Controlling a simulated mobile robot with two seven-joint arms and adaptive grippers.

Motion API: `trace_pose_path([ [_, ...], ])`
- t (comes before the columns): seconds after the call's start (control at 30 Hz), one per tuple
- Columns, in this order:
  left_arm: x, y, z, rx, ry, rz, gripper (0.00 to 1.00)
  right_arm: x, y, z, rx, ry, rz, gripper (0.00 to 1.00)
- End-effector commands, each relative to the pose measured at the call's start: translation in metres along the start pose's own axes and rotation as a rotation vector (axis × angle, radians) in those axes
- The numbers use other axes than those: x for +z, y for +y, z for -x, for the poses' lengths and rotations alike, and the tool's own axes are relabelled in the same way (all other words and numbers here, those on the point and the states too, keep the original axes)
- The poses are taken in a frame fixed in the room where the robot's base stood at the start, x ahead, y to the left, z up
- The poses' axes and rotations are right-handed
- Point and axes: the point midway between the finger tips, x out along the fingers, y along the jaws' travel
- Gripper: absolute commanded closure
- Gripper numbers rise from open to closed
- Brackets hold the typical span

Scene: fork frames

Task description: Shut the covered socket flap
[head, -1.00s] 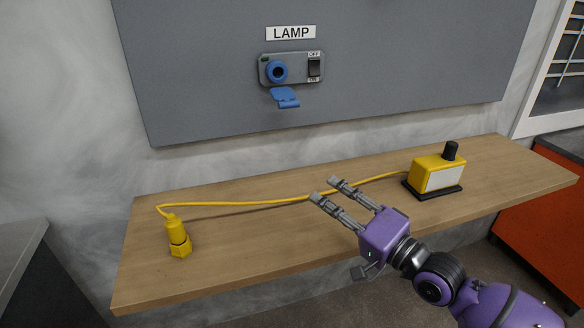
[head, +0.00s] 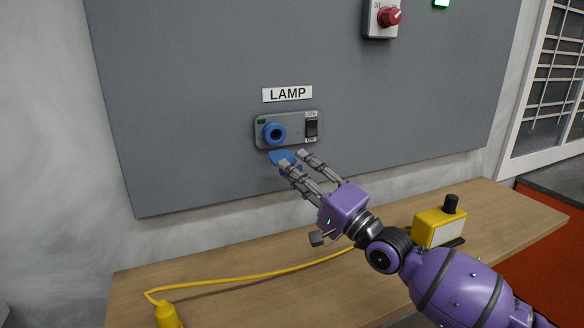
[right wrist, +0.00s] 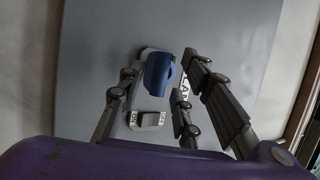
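The socket (head: 274,134) is a blue ring on a grey plate below the LAMP label, and its round opening shows uncovered in the head view. Its blue flap (head: 279,156) hangs open below the ring, partly hidden by my fingers. In the right wrist view the flap (right wrist: 158,73) stands in front of the ring, between my spread fingers. My right gripper (head: 293,160) is open, its fingertips close below the socket plate at the flap. I cannot tell whether a finger touches it. My left gripper is not in view.
A black rocker switch (head: 312,128) sits right of the socket on the same plate. A red knob (head: 389,16) is higher on the grey board. Below, a wooden shelf (head: 250,300) carries a yellow lamp box (head: 438,228) and a yellow cable with its plug (head: 168,315).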

Motion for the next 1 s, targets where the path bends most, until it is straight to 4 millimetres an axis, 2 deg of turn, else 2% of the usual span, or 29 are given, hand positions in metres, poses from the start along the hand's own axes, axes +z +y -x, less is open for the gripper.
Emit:
trace_pose_path([
  [0.13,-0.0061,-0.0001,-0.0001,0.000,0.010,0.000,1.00,0.0002,-0.0004,-0.0118,0.000,0.000,0.001,0.68],
  [0.4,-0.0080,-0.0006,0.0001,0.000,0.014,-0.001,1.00,0.0007,0.0007,-0.0135,0.001,-0.001,0.001,0.68],
  [0.43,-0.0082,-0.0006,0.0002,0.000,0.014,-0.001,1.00,0.0007,0.0007,-0.0134,0.001,-0.001,0.001,0.69],
  [0.67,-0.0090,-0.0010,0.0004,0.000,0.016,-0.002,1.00,0.0006,0.0006,-0.0133,0.001,-0.001,0.001,0.99],
  [1.0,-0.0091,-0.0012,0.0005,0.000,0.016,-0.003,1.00,0.0004,-0.0002,-0.0134,-0.001,-0.001,0.003,1.00],
])
